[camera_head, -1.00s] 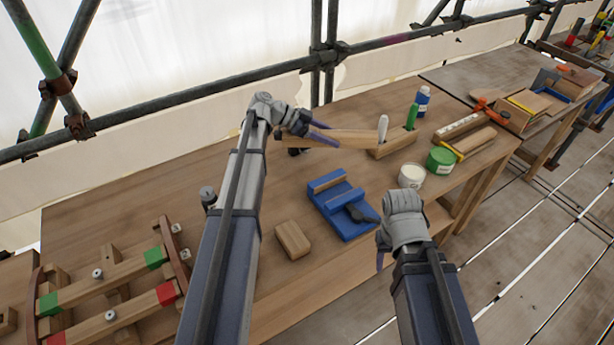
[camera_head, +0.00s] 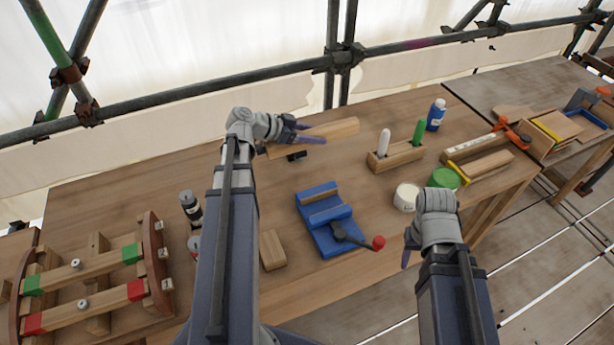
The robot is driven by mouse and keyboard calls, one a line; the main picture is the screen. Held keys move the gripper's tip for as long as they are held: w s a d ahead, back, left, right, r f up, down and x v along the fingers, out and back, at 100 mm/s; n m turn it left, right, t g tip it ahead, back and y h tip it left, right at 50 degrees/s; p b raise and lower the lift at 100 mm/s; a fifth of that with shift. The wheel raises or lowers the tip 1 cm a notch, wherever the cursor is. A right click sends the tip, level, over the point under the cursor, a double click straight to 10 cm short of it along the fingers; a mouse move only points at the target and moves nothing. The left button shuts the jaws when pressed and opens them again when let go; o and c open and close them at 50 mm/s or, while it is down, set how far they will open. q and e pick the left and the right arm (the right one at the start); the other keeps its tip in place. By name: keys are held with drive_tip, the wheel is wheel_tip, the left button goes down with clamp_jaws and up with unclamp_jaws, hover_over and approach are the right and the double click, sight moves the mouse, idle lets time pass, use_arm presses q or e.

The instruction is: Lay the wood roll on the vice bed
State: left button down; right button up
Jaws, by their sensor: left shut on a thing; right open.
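My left gripper (camera_head: 300,135) is shut on a long pale wood piece (camera_head: 335,130), which looks like the wood roll. It holds the piece near its left part, above the back of the bench, behind the vice.
A wooden block (camera_head: 271,250) lies left of the vice. A holder (camera_head: 395,157) with a white and a green tool stands behind right. A white tub (camera_head: 405,197) and green tin (camera_head: 443,180) stand near my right gripper. A clamped wooden frame (camera_head: 95,275) lies at left.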

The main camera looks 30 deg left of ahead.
sight(312, 182)
use_arm(q)
wheel_tip(312, 182, down, 18)
drive_tip(key=b, duration=1.7)
drive_tip(key=shift+b, duration=0.4)
drive_tip(key=shift+f, duration=0.25)
drive_tip(key=shift+c, duration=1)
unclamp_jaws()
drive_tip(key=shift+r, duration=0.1)
